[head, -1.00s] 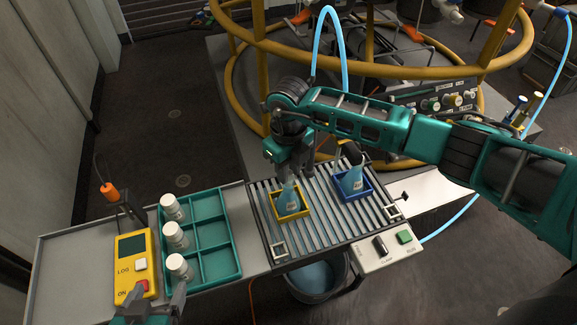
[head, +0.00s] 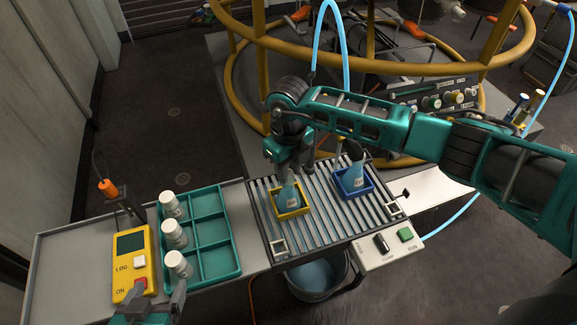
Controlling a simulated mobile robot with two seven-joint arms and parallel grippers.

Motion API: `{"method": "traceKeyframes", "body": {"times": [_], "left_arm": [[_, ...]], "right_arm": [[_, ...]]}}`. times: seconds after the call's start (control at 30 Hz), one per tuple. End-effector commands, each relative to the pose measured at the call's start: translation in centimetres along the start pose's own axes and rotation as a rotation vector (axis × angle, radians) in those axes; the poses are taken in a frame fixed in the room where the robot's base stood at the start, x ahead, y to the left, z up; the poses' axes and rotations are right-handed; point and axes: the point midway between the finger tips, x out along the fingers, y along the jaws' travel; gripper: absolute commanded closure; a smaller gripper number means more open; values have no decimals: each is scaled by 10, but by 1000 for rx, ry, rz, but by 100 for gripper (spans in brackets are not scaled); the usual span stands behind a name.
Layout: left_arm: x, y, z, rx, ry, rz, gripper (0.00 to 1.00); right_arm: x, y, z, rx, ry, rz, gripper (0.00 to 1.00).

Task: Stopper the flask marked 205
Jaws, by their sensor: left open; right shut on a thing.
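A pale blue flask (head: 288,196) stands in a yellow square holder (head: 304,209) on the slatted rack. A second blue flask (head: 352,179) stands in a blue holder (head: 369,184) to its right, with a dark shape at its top. Both labels are too small to read. My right gripper (head: 287,171) points down at the neck of the flask in the yellow holder and is shut there. Its fingers hide the neck, so I cannot see whether a stopper is between them. My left gripper (head: 160,301) is open at the bottom edge, below the lowest white jar.
A green compartment tray (head: 222,264) has several white jars (head: 174,236) in its left column. A yellow LOG box (head: 124,274) stands to its left. A control box (head: 388,248) with a green button is right of the rack. A bucket is underneath.

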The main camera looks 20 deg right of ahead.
Motion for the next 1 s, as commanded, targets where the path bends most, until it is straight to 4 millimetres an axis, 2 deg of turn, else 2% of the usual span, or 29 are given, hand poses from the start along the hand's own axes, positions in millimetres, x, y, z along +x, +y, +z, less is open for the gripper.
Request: {"method": "traceKeyframes", "body": {"times": [0.43,0.47,0.5,0.77,0.93,1.0], "left_arm": [[3,0,3,0,2,0,19],[3,0,3,0,2,0,19],[3,0,3,0,2,0,19],[3,0,3,0,2,0,19],[3,0,4,0,1,0,19],[3,0,4,0,0,0,19]], "right_arm": [[6,0,0,0,0,0,92],[6,0,0,0,0,0,71],[6,0,0,0,0,0,67],[6,0,0,0,0,0,42],[6,0,0,0,0,0,42],[6,0,0,0,0,0,35]]}}
